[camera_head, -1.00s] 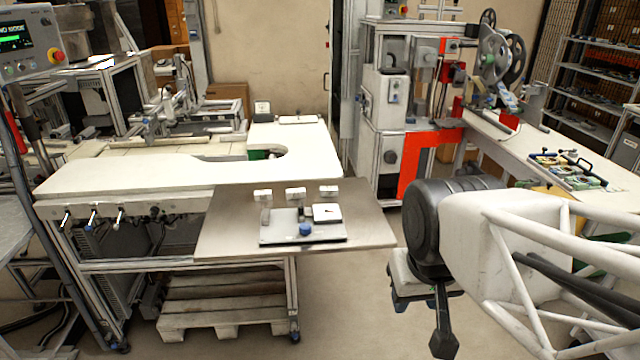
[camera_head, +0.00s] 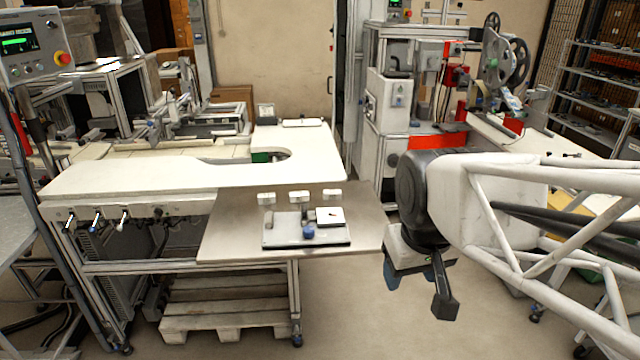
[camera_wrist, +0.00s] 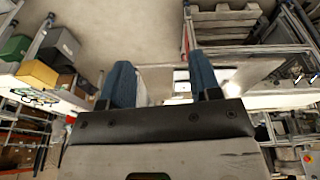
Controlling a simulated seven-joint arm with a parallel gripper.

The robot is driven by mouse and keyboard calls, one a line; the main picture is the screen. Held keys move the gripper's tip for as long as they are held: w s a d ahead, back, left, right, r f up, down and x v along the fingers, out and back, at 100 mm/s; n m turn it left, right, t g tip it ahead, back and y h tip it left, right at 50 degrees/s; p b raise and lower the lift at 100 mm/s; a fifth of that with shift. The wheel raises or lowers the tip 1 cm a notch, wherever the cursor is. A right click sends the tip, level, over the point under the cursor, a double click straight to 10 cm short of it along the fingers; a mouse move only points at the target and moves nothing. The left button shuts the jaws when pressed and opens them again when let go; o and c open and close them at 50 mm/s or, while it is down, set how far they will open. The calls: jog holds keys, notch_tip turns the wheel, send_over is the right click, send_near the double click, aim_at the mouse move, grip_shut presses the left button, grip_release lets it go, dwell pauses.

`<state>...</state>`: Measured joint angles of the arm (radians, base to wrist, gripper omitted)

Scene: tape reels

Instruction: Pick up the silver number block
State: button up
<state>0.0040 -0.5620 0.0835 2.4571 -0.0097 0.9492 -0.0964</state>
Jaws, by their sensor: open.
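Three small pale blocks stand in a row on the brown table panel (camera_head: 225,240) in the head view: a left one (camera_head: 266,198), a middle one (camera_head: 299,196) and a right one (camera_head: 332,194). They are too small to show numbers, so I cannot tell which is the silver number block. My gripper (camera_head: 395,276) hangs to the right of the panel, apart from the blocks. In the wrist view its two blue fingers (camera_wrist: 162,82) are spread, with nothing held between them. The panel's far part shows beyond the fingers there.
A flat grey plate (camera_head: 280,238) with a blue knob (camera_head: 309,231) and a white square piece (camera_head: 329,215) lies in front of the blocks. The white bench (camera_head: 120,180) adjoins behind. Open floor lies between the panel and my arm.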

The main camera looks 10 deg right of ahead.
jog(key=w+r+n, duration=0.3)
jog(key=w+n, duration=0.1)
jog(key=w, duration=1.1)
jog(key=n+g, duration=0.2)
jog(key=n, duration=1)
send_over(333, 191)
jog(key=f, duration=1.3)
jog(key=shift+s, duration=0.4)
jog(key=shift+w+f, duration=0.3)
jog(key=shift+w, duration=0.15)
jog(key=shift+f, duration=0.15)
jog(key=shift+f, duration=1.2)
jog(key=shift+f, duration=0.1)
